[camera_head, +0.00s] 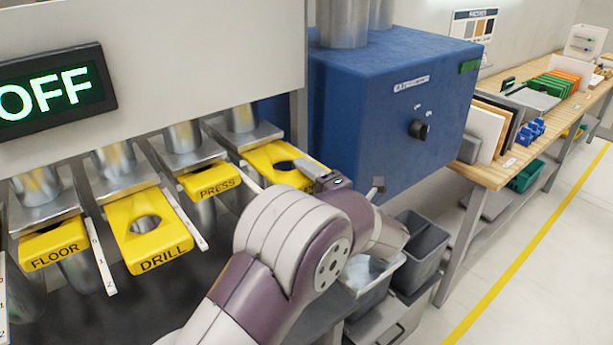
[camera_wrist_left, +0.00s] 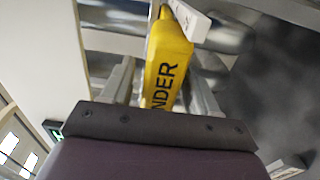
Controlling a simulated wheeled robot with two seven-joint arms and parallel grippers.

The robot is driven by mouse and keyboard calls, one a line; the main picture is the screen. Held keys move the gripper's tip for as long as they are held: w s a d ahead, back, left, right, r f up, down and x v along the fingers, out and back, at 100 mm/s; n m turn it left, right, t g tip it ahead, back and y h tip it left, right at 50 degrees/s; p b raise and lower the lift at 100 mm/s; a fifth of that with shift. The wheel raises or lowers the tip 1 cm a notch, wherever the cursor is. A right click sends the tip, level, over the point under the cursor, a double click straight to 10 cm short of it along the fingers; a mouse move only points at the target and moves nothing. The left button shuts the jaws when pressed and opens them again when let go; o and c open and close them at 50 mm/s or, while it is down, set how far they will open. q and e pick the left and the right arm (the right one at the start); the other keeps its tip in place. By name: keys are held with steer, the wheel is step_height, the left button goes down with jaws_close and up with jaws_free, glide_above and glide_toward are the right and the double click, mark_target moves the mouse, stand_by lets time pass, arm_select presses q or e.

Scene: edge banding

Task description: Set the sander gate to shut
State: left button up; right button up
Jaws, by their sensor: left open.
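The sander gate (camera_head: 268,156) is the yellow slide at the right end of the row in the head view. It is drawn out, with its round hole showing; my arm hides its front and label. In the wrist view the yellow gate (camera_wrist_left: 167,62) shows the letters "NDER". My left gripper (camera_head: 322,176) is at the front end of this gate, open. In the wrist view its fingers lie on either side of the yellow plate, and I cannot tell whether they touch it. My right gripper is not in view.
The press gate (camera_head: 211,182), drill gate (camera_head: 150,228) and floor gate (camera_head: 52,247) stand to the left, with white number scales beside them. The drill gate's hole shows. A display (camera_head: 55,91) reads OFF. A blue machine box (camera_head: 375,100) with a black knob (camera_head: 418,129) is at right.

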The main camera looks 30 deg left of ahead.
mark_target(275, 156)
arm_select(q)
jaws_close()
steer(key=shift+w+a+f+b, duration=0.1)
steer(key=shift+a+f+b, duration=0.05)
steer(key=shift+a+b, duration=0.2)
steer(key=b+x, duration=0.4)
steer(key=x, duration=0.5)
steer(key=shift+w+a, duration=0.15)
steer(key=shift+a, duration=0.25)
steer(key=shift+w+a, duration=0.15)
steer(key=shift+a, duration=0.15)
steer(key=shift+r, duration=0.3)
